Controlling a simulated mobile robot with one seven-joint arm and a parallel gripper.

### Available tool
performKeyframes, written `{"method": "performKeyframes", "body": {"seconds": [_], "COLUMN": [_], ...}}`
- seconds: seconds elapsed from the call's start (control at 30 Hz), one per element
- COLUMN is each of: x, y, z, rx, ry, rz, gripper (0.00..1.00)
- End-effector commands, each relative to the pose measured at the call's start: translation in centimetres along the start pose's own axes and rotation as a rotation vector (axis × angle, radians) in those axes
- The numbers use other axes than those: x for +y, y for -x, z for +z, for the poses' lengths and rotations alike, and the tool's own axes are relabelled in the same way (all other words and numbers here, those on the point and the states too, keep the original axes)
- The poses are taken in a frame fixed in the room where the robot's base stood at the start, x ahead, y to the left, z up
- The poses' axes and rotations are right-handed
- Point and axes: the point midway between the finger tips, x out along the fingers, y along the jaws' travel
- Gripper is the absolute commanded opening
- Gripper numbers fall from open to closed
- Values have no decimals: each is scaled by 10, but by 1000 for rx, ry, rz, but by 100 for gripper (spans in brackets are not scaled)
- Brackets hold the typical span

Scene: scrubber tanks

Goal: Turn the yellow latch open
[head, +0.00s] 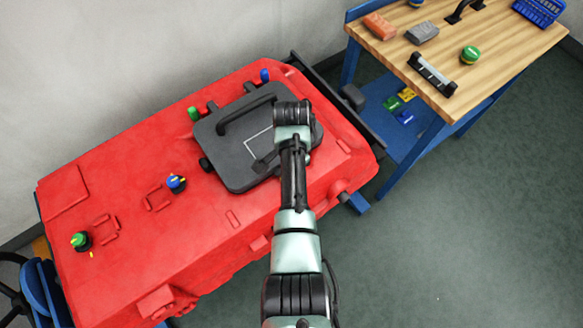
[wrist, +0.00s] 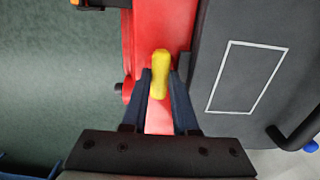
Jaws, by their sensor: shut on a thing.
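The yellow latch (wrist: 159,66) is a short, rounded bar on the red tank beside the dark lid. In the wrist view it points nearly straight up the picture, and its far end sticks out past my fingertips. My gripper (wrist: 161,82) has one dark finger on each side of it and is shut on it. The dark lid (head: 225,160), with a handle and a white outlined rectangle, lies flat on the red tank (head: 130,215); it also shows in the wrist view (wrist: 220,50). In the head view my arm hides the latch.
Green (head: 81,240) and blue (head: 176,182) knobs stand on the tank's left part. A wooden workbench (head: 490,45) with blocks, a green-topped round item (head: 470,55) and a blue basket (head: 540,10) stands at upper right. The floor (head: 470,220) at right is clear.

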Motion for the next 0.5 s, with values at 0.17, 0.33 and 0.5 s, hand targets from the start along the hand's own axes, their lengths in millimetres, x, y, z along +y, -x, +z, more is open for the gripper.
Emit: {"method": "performKeyframes", "body": {"seconds": [0.17, 0.33, 0.5], "x": [-1, -1, 0], "y": [2, 2, 1], "z": [-3, -3, -2], "rx": [6, 5, 3], "ry": [-6, -6, -4], "rz": [-4, -4, -2], "gripper": [0, 36, 57]}}
